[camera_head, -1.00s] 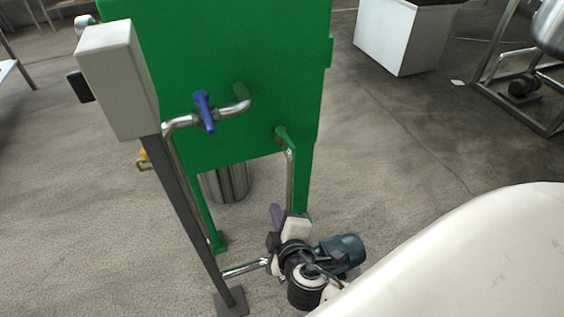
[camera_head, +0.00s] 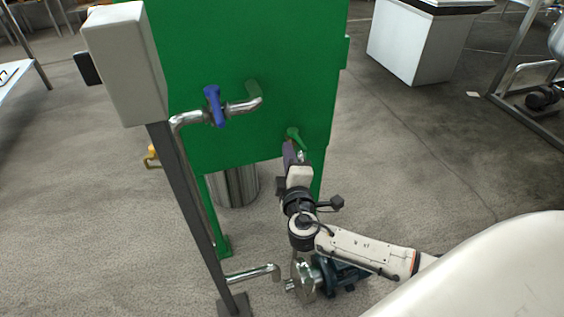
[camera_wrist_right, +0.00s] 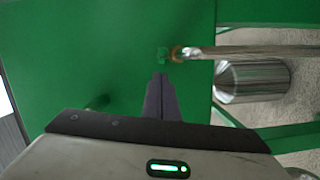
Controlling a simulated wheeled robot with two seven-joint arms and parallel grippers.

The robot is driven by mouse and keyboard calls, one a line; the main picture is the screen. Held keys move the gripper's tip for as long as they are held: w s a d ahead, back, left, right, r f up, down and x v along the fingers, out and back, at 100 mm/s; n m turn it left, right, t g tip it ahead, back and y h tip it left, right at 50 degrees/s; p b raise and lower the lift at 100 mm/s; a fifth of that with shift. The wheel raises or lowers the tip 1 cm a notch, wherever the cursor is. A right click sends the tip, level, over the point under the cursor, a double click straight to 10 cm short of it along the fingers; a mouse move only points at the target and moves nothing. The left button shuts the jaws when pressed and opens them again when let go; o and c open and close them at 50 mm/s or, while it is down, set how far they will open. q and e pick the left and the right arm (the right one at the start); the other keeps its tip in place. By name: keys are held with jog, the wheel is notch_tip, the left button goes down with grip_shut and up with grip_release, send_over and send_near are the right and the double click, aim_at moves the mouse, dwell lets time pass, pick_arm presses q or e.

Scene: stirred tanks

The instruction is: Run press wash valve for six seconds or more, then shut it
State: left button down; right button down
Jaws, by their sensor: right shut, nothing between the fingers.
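A valve with a blue handle (camera_head: 214,104) sits on a bent steel pipe at the front of the green press panel (camera_head: 260,50). The handle stands roughly upright, crosswise to the pipe. No label is readable. My right gripper (camera_head: 289,148) is below and to the right of this valve, clear of it, in front of the panel's lower edge. The blue handle is not in the right wrist view. My left gripper is not in view.
A grey box (camera_head: 128,65) on a dark post (camera_head: 187,200) stands left of the valve. A steel cylinder (camera_head: 235,186) is under the panel. A blue pump (camera_head: 343,274) sits low beneath my right arm.

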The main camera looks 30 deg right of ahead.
aim_at(299, 145)
jog(key=shift+s+d+f, duration=0.1)
jog(key=shift+s+d, duration=0.1)
jog(key=shift+d, duration=0.7)
jog(key=shift+s+d+f, duration=0.1)
jog(key=shift+s+d, duration=0.1)
jog(key=shift+d, duration=0.5)
